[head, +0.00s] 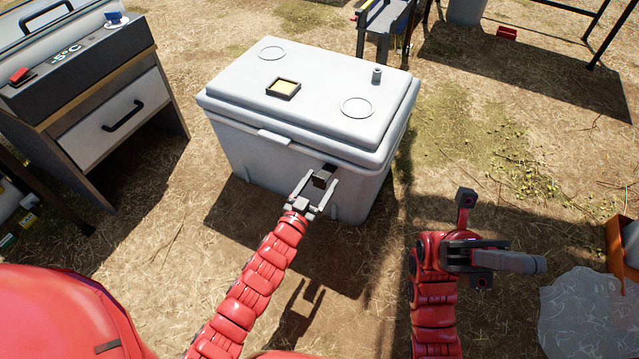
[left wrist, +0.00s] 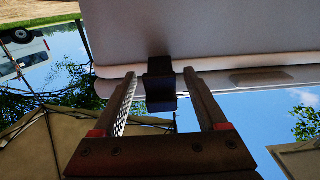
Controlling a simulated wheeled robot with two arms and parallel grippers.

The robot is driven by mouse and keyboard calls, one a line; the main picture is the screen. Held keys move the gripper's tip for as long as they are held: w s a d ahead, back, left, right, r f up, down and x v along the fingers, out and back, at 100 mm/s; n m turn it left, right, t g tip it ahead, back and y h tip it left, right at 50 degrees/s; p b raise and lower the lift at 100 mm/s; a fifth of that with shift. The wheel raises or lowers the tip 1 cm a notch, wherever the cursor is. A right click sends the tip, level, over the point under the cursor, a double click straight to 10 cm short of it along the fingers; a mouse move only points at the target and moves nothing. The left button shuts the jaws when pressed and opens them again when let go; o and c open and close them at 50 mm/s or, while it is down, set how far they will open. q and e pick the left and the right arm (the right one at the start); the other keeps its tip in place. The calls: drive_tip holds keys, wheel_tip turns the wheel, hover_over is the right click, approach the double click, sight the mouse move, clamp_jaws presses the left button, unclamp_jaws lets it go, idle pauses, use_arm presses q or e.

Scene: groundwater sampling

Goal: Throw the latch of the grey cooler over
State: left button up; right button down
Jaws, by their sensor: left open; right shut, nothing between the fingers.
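The grey cooler (head: 275,155) stands on the ground in front of me with its lid (head: 320,80) down. Its black latch (head: 329,169) is at the front edge, right of the lid's front lip. My left gripper (head: 322,184) is open at the cooler's front, its two fingers either side of the latch. In the left wrist view the latch (left wrist: 160,88) shows between and beyond the open fingers (left wrist: 160,77); whether they touch it I cannot tell. My right gripper (head: 538,264) is shut and empty, well right of the cooler, pointing right.
A cabinet (head: 110,120) with a drawer and a -5°C display stands left of the cooler. An orange container (head: 618,255) and a pale crumpled sheet (head: 585,310) are at the far right. Straw-strewn ground is open right of the cooler.

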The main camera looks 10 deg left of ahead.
use_arm(q)
clamp_jaws()
idle(0.3)
idle(1.1)
